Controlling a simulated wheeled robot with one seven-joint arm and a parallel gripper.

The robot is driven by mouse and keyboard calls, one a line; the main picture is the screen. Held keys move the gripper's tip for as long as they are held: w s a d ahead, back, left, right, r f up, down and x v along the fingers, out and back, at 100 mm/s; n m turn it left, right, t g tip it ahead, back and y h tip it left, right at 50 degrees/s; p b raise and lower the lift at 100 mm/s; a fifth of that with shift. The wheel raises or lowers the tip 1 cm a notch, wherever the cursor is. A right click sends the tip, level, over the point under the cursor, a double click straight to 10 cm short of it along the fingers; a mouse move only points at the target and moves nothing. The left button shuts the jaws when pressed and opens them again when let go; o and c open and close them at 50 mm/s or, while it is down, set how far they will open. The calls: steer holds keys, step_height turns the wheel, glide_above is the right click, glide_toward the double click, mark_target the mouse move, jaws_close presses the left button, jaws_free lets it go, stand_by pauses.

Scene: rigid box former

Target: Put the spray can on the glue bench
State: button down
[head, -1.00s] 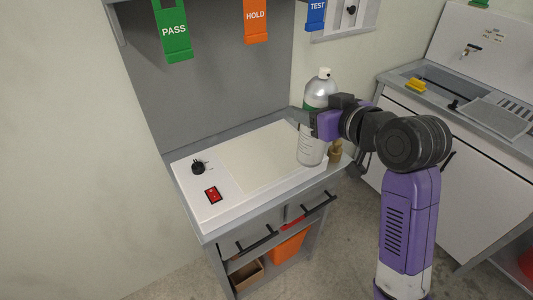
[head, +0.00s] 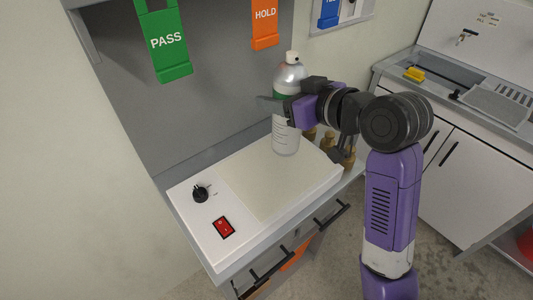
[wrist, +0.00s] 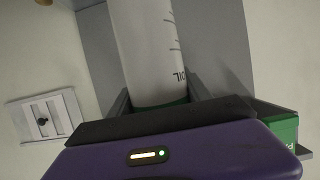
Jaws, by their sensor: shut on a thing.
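The spray can (head: 287,136) has a silver top, a white cap, a green band and a white printed body. It stands upright in my gripper (head: 279,104), whose fingers are shut around its upper part. In the wrist view my gripper (wrist: 158,97) grips the can (wrist: 148,45) at the green band, with the white body beyond. In the head view the can is over or behind the back right corner of a bench (head: 207,247) with a white top unit. I cannot tell whether its base touches anything, or whether this is the glue bench.
The white unit carries a black knob (head: 200,193), a red switch (head: 223,227) and a pale panel (head: 268,186). Small brown bottles (head: 348,158) stand beside the can at the right. Green PASS (head: 167,42) and orange HOLD (head: 265,22) signs hang above. A sink counter (head: 448,95) stands right.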

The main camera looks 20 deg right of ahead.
mark_target(296, 139)
step_height(296, 139, down, 10)
steer(key=shift+w+r, duration=0.1)
steer(key=shift+r, duration=0.05)
stand_by(0.3)
steer(key=shift+c, duration=2.4)
jaws_free()
steer(key=shift+f, duration=0.2)
steer(key=shift+r, duration=0.2)
steer(key=v, duration=1.2)
steer(key=shift+b, duration=0.4)
